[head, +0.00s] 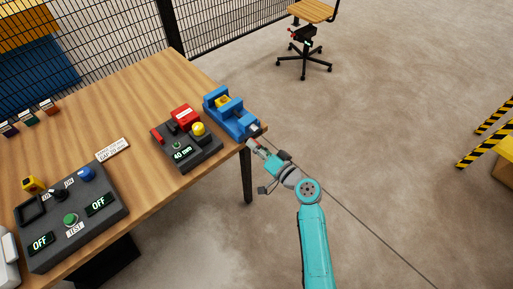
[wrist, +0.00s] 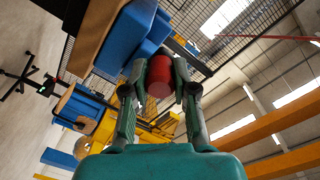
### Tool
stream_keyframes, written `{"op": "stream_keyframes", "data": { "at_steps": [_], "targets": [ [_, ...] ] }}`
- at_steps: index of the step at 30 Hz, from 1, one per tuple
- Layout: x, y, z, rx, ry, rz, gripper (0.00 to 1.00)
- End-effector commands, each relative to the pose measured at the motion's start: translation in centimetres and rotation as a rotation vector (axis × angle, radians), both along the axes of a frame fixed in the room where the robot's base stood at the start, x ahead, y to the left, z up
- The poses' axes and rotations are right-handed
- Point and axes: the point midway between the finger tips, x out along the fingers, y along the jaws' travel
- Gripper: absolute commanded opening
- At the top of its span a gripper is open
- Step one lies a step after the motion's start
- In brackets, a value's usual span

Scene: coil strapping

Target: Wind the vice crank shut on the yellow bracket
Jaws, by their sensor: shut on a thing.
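The blue vice (head: 238,120) stands at the right corner of the wooden table. The yellow bracket (head: 222,101) sits between its jaws; whether both jaws touch it is too small to tell. The vice body also shows in the wrist view (wrist: 132,38), large and blue, at the upper left. The crank's red handle (wrist: 158,76) lies between the two fingertips of my gripper (wrist: 160,84), which is shut on it. In the head view my gripper (head: 255,147) reaches the vice's near end, just off the table edge. The crank arm is mostly hidden there.
A dark control box (head: 188,148) reading 40 mm, with a red block and a yellow knob, stands left of the vice. A larger panel (head: 72,215) with OFF displays is at the near left. Open floor lies to the right; a chair (head: 305,40) stands far back.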

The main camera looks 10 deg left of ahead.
Motion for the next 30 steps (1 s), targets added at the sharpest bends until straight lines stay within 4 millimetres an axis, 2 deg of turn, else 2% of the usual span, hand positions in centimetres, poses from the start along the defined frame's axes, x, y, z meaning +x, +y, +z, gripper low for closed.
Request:
{"op": "stream_keyframes", "data": {
  "at_steps": [30],
  "targets": [
    [1.9,-1.6,3.6,0.593,0.758,-0.004,0.00]
  ]
}}
